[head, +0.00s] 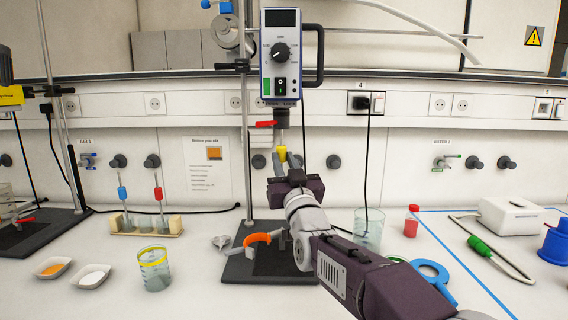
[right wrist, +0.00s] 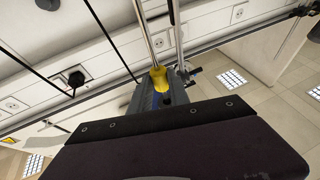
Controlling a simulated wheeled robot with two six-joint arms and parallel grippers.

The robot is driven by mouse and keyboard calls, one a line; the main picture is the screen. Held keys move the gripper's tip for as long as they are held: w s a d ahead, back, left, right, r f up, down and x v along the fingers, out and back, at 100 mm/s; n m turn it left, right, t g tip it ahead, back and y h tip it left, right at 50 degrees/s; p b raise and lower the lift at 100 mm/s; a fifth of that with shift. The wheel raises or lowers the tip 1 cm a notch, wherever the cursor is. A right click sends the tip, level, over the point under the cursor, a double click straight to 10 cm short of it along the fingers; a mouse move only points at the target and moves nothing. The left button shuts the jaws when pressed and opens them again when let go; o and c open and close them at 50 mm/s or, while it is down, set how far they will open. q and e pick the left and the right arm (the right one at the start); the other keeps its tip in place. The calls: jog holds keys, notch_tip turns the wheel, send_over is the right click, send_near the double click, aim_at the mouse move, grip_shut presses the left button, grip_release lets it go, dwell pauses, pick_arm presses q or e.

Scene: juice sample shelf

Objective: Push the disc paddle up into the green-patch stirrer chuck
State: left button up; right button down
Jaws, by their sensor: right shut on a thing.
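The stirrer (head: 280,55) hangs on its stand at the centre back, with a green patch on its front. Its chuck (head: 282,117) is underneath, beside a red lever (head: 265,124). My right gripper (head: 281,160) is below the chuck, shut on the yellow sleeve of the paddle (head: 281,153). The yellow sleeve also shows in the right wrist view (right wrist: 159,78), with a thin shaft beyond it. The shaft points up towards the chuck; I cannot tell whether its tip is inside. The paddle's disc is hidden by my gripper and arm. My left gripper is not in view.
A wooden rack (head: 147,226) holds rods with blue and red sleeves. A yellow-banded beaker (head: 154,268) stands left of the black stand base (head: 240,268). An orange clamp part (head: 260,238) is over the base. Another beaker (head: 368,230) stands right, behind my arm.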

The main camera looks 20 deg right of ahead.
jog(key=shift+r+p, duration=0.6)
jog(key=shift+r, duration=0.3)
jog(key=c, duration=1.1)
grip_release()
jog(key=shift+c, duration=0.2)
jog(key=shift+f, duration=0.1)
